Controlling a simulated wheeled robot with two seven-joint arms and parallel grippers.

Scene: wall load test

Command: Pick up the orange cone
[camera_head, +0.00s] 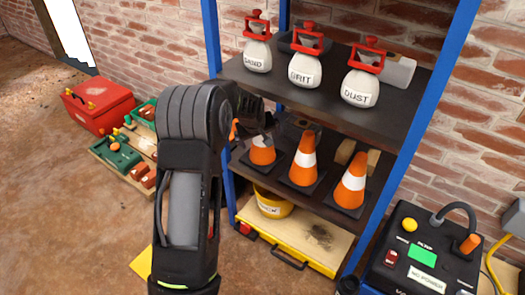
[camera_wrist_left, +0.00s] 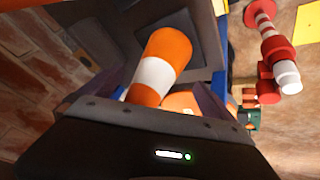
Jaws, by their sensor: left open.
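Three orange cones with white bands stand on the middle shelf (camera_head: 333,208): a left cone (camera_head: 262,156), a middle cone (camera_head: 302,165) and a right cone (camera_head: 352,182). My left gripper (camera_head: 264,128) is at the left end of this shelf, at the left cone's upper part, and hides its top. In the left wrist view, one orange cone (camera_wrist_left: 158,72) lies ahead of my open left gripper (camera_wrist_left: 150,98), between its finger sides. I cannot tell whether the fingers touch it. My right gripper is out of view.
The upper shelf (camera_head: 400,116) holds sacks with red clamps, including the grit sack (camera_head: 305,71). Blue posts (camera_head: 212,40) frame the shelves. A yellow bucket (camera_head: 272,204) stands below, a black control box (camera_head: 420,255) at right, and a red toolbox (camera_head: 98,107) at left.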

